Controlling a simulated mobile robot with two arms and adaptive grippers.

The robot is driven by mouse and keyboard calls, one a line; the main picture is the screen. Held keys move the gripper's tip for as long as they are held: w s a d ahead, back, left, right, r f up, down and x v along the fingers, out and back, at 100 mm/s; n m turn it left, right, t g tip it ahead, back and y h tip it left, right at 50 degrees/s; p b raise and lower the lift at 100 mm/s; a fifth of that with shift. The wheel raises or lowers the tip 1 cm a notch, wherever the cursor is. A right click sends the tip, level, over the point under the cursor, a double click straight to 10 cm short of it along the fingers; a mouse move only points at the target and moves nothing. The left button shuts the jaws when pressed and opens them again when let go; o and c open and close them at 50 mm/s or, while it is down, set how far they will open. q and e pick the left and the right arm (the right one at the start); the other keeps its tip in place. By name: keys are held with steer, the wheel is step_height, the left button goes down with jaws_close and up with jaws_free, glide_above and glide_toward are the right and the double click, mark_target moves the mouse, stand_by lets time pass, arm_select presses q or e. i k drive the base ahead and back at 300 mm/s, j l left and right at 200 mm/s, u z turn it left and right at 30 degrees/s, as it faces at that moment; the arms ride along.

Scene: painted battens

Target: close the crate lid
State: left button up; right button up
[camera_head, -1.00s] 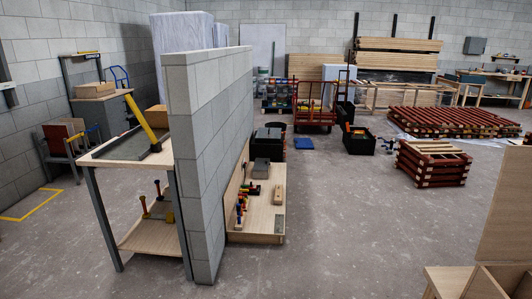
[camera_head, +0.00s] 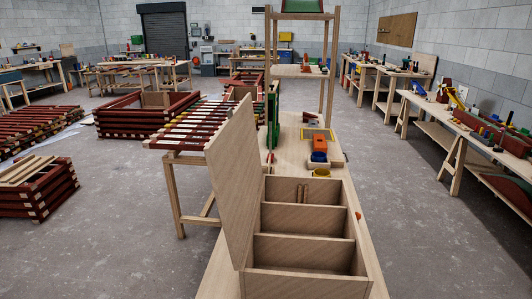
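A wooden crate (camera_head: 303,284) stands on a long wooden bench close in front of me, right of the picture's middle. It is divided into compartments by cross boards. Its lid (camera_head: 234,182) is a flat wooden panel standing up, open, along the crate's left side. A small brown item (camera_head: 304,193) shows at the far compartment; whether it is inside or fixed to the wall I cannot tell. The near compartments look empty. Neither of my grippers is in view.
A rack of red and white battens (camera_head: 193,124) stands left of the lid. Workbenches (camera_head: 455,130) line the right wall. Grey floor (camera_head: 110,240) is open at left.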

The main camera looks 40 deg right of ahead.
mark_target(232, 155)
steer(key=i+j+z, duration=0.1)
steer(key=z, duration=0.3)
steer(key=i+j+z, duration=0.25)
steer(key=z, duration=0.15)
steer(key=i+j+z, duration=0.2)
steer(key=z, duration=0.2)
steer(key=i+j+z, duration=0.1)
steer(key=j+z, duration=0.3)
steer(key=i+j+z, duration=0.1)
steer(key=j+z, duration=0.15)
steer(key=z, duration=0.2)
